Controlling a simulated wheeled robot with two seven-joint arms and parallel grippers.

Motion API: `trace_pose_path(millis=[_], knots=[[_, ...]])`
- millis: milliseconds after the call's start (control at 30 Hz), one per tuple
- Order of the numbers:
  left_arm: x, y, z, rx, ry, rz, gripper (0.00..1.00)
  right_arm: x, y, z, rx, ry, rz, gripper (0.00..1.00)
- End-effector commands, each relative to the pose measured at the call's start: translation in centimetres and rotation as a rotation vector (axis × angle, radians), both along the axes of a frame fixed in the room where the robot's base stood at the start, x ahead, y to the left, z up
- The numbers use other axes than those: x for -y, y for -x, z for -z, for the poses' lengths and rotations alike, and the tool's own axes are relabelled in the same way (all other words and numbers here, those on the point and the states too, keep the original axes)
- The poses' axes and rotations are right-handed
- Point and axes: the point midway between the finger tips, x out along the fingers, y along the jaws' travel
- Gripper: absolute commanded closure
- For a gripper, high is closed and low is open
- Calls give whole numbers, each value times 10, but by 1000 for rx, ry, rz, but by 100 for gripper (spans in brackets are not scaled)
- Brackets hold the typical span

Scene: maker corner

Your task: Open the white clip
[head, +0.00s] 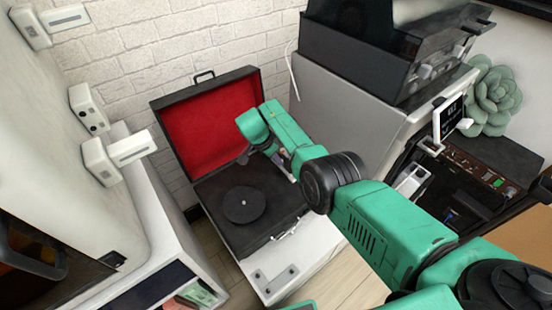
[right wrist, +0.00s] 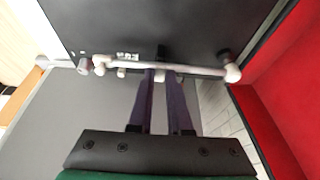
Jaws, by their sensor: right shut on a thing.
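An open black suitcase record player (head: 247,205) with a red-lined lid (head: 205,118) stands on a white cabinet. A pale tonearm (right wrist: 200,70) lies across its dark deck in the right wrist view. My right gripper (right wrist: 161,73) reaches over the tonearm near its middle, its two purple fingers close together. A small pale piece shows between the fingers, seemingly the white clip (right wrist: 159,76); the fingers hide most of it. The gripper is shut on it. In the head view my green arm hides the fingertips. My left gripper is not in view.
A round dark platter (head: 244,204) sits on the deck. A large grey box with a black machine (head: 370,50) stands close at the right. White furniture (head: 60,130) with pale protruding blocks stands at the left. Bare floor (head: 352,285) shows below.

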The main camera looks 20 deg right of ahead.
Motion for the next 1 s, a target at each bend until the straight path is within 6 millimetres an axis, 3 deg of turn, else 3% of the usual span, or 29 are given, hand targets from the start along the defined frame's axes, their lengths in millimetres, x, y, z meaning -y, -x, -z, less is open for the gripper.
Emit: trace_pose_path(millis=[33,67,100,133,433,567,1000], knots=[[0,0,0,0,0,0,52,0,0,0,-1,-1,0,100],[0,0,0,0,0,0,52,0,0,0,-1,-1,0,76],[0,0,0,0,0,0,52,0,0,0,-1,-1,0,60],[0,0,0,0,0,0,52,0,0,0,-1,-1,0,52],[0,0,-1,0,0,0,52,0,0,-1,0,0,0,52],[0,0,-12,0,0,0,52,-3,1,-11,-1,0,-1,52],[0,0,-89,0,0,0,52,-36,14,-97,1,-3,0,52]])
